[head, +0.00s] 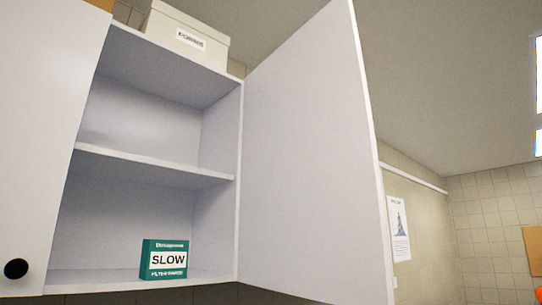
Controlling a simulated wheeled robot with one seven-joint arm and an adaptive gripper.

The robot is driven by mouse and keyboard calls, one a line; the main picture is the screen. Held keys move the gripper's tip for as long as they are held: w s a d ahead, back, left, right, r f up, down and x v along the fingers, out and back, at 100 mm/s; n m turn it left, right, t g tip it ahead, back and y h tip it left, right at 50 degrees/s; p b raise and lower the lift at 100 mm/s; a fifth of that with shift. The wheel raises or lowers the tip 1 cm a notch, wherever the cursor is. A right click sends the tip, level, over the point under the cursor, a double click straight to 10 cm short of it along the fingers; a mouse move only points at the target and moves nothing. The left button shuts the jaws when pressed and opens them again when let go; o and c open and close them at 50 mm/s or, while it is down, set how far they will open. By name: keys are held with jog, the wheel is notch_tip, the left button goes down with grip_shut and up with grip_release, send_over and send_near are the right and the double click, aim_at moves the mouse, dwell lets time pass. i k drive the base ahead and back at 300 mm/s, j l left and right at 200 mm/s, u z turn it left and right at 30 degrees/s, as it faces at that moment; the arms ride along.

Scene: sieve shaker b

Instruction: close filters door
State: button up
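A white wall cabinet (239,180) stands open in the head view. Its right-hand door (310,150) is swung wide open on hinges at the cabinet's right side, and its free edge reaches out toward me at the right. No handle shows on the visible face of this door. A green box marked "SLOW" (164,272) stands on the cabinet's bottom shelf. My gripper is not in view.
A white door (45,130) with a round black knob (16,269) is at the left. A lidded box (186,38) sits on top of the cabinet. A poster (398,228) hangs on the wall beyond the open door.

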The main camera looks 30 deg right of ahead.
aim_at(313, 222)
jog(key=k+l+u, duration=0.2)
jog(key=l, duration=0.2)
jog(key=l+u, duration=0.2)
jog(key=l, duration=0.2)
jog(key=k+l+u, duration=0.4)
jog(key=l, duration=0.25)
jog(key=k+l, duration=0.2)
jog(key=l, duration=0.15)
jog(key=k+l, duration=0.2)
jog(key=l, duration=0.15)
jog(key=k+l, duration=0.2)
jog(key=l, duration=0.15)
jog(key=u, duration=0.05)
